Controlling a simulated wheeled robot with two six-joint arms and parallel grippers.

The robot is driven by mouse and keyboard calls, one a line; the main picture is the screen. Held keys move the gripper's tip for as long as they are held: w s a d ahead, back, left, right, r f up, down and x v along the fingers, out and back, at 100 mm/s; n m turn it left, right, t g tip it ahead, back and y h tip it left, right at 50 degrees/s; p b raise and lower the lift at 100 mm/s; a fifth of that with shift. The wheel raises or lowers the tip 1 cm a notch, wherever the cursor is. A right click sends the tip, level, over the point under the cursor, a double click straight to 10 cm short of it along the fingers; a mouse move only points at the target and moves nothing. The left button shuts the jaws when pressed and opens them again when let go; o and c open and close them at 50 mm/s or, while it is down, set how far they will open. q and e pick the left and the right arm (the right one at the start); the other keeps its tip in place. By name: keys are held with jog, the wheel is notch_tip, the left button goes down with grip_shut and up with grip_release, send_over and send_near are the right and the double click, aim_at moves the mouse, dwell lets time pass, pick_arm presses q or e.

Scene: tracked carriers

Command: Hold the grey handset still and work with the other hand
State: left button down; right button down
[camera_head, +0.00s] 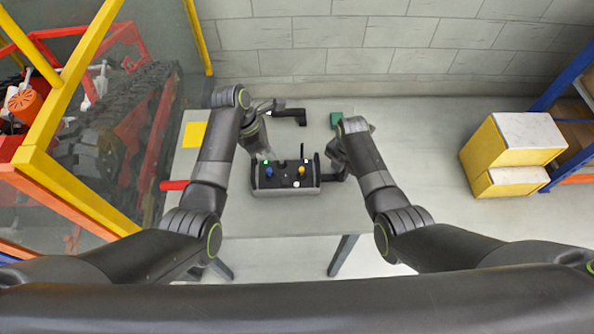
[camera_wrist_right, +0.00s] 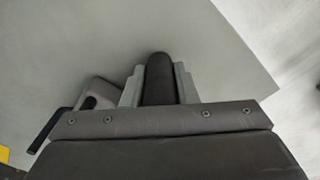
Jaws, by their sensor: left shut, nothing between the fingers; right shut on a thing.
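The grey handset (camera_head: 287,192) lies on the table between my arms. Its black top carries a blue knob (camera_head: 269,171), a yellow knob (camera_head: 301,170) and a short black antenna. My right gripper (camera_head: 337,170) is at its right end. In the right wrist view my right gripper (camera_wrist_right: 158,85) is shut on a black grip (camera_wrist_right: 158,68), and part of the grey handset (camera_wrist_right: 104,92) shows to the left. My left gripper (camera_head: 266,155) is shut and empty, above the handset's back left edge; whether it touches cannot be told.
A black part (camera_head: 290,115) and a green block (camera_head: 336,119) lie at the back of the table. A yellow sheet (camera_head: 194,134) and a red cylinder (camera_head: 174,185) are on the left. Yellow boxes (camera_head: 510,150) stand off to the right. The table front is clear.

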pick_arm(q)
jog(key=m, duration=0.5)
jog(key=shift+a+h, duration=0.3)
jog(key=shift+a, duration=0.05)
jog(key=a+r+m+h, duration=0.1)
jog(key=m, duration=0.9)
jog(key=s+a+r+m+h, duration=0.1)
jog(key=m, duration=1)
jog(key=a+r+m+h, duration=0.1)
jog(key=a+m+h, duration=0.1)
jog(key=m, duration=0.9)
jog(key=shift+s, duration=0.15)
send_over(286, 179)
jog(key=a, duration=0.2)
jog(key=f, duration=0.7)
jog(key=shift+s+d, duration=0.1)
jog(key=shift+d, duration=0.1)
notch_tip(286, 179, down, 2)
jog(key=shift+s+f, duration=0.1)
jog(key=shift+f, duration=0.05)
jog(key=shift+s+a+f, duration=0.1)
jog(key=shift+f, duration=0.75)
